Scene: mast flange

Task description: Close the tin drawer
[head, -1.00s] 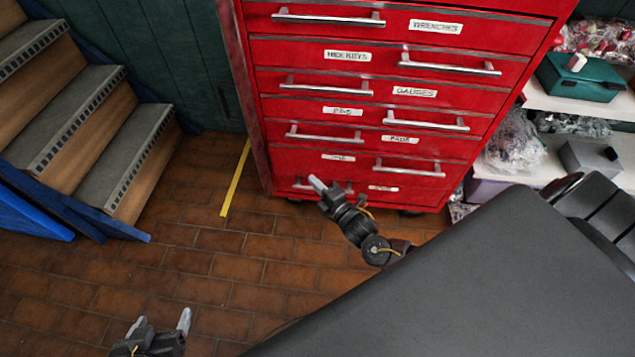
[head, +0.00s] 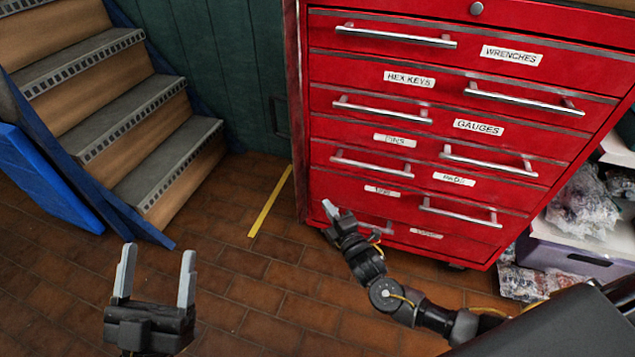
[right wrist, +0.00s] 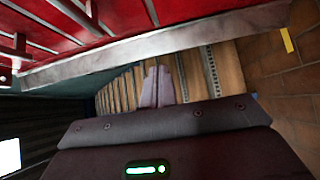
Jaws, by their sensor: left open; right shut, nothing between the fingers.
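The red tool cabinet (head: 330,105) fills the upper right of the head view, its drawers in labelled rows. A small label (head: 382,190) low on the left may read tin, but it is too small to be sure. No drawer clearly stands out from the front in the head view. My right gripper (head: 333,212) is shut and empty, in front of the cabinet's lower left, covering part of the bottom drawer area. Its fingers (right wrist: 157,87) also show in the right wrist view, below a grey edge (right wrist: 130,50) of the cabinet. My left gripper (head: 155,277) is open and empty above the floor.
Wooden steps (head: 110,110) with a blue side panel (head: 45,180) stand at the left. A yellow strip (head: 270,202) lies on the tiled floor (head: 260,265), which is clear before the cabinet. A shelf with bagged parts (head: 585,205) is at the right.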

